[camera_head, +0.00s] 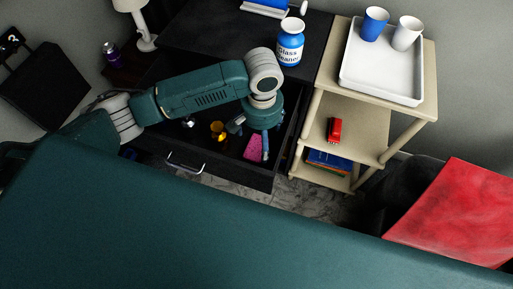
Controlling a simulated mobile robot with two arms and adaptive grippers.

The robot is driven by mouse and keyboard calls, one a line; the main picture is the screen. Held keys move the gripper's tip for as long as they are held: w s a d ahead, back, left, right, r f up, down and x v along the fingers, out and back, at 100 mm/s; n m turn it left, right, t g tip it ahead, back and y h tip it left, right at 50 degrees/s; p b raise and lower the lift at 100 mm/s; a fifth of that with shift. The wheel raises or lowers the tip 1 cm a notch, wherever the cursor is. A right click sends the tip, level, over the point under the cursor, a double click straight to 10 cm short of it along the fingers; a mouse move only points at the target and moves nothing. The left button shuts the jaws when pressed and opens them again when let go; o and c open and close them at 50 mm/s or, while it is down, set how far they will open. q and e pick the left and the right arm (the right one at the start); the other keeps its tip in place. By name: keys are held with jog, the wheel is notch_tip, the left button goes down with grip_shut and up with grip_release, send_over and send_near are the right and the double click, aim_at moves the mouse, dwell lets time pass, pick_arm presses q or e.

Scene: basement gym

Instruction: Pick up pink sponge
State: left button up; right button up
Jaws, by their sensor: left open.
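The pink sponge (253,147) lies inside an open dark drawer (258,178), toward its right end. My left arm reaches in from the left over the drawer and bends down at the wrist. My left gripper (254,143) is open, pointing down at the sponge; one finger shows just right of the sponge and the other part lies to its upper left. I cannot tell whether the fingers touch it. The wrist hides part of the drawer behind. My right gripper does not show.
A yellow-orange item (217,131) sits in the drawer left of the sponge. A glass cleaner bottle (290,42) stands on the dark cabinet top behind my wrist. A beige shelf (390,119) at right bears a white tray (379,78) with two cups, and a red item (334,130) below.

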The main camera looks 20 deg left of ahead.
aim_at(260, 148)
pick_arm(q)
jog(key=shift+w+f, duration=0.2)
jog(key=shift+f, duration=2.75)
jog(key=shift+c, duration=0.2)
jog(key=c, duration=1)
